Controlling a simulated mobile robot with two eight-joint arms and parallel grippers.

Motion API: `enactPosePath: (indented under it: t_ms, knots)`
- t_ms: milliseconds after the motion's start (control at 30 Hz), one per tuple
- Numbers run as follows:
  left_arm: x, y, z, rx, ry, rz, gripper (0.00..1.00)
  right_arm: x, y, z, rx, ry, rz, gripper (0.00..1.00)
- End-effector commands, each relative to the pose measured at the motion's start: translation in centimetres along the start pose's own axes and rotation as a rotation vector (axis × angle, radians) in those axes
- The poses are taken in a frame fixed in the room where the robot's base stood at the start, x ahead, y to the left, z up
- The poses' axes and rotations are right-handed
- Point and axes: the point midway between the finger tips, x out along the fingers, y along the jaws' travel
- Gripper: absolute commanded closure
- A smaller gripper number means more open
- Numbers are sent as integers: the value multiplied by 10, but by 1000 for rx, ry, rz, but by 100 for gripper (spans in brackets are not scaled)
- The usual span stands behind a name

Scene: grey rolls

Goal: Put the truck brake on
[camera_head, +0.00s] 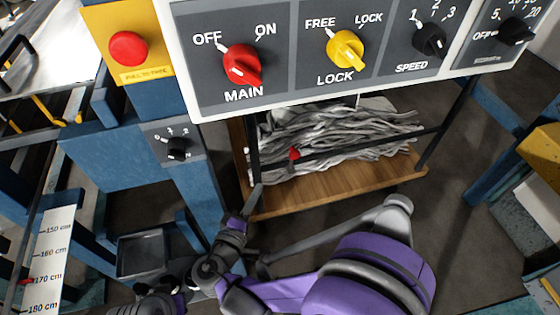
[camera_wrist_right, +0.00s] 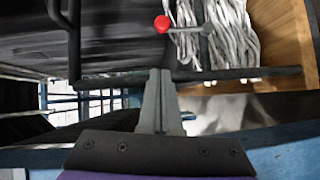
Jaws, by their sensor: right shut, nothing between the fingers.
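A red ball knob (camera_head: 294,153) sits at the front of a wood-decked truck (camera_head: 340,188) under the control panel. In the right wrist view the red knob (camera_wrist_right: 162,22) is at the end of a short grey lever (camera_wrist_right: 187,29) on the truck's dark frame; I cannot tell its brake state. My right gripper (camera_head: 257,188) is shut and empty, below and left of the knob, apart from it. Its closed fingers (camera_wrist_right: 160,72) point toward the truck's dark bar in the wrist view. My left gripper is not visible.
Grey strands (camera_head: 345,135) lie on the truck. The control panel (camera_head: 290,95) hangs above, with a red MAIN knob (camera_head: 242,65) and a yellow FREE/LOCK knob (camera_head: 346,49). A blue post (camera_head: 190,190) with a small black dial (camera_head: 178,150) stands left of my right gripper.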

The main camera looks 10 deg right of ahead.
Motion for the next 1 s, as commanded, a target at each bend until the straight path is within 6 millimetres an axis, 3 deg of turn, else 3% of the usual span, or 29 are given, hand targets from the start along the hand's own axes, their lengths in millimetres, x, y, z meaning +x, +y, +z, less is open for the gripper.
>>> enactPosePath:
  t_ms: [333,800,1000]
  knots:
    - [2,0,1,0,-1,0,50,13,0,1,-1,-4,-1,100]
    - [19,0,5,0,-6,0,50,107,-1,3,-1,-5,-1,100]
    - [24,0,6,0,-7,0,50,124,-1,23,-1,-3,-1,100]
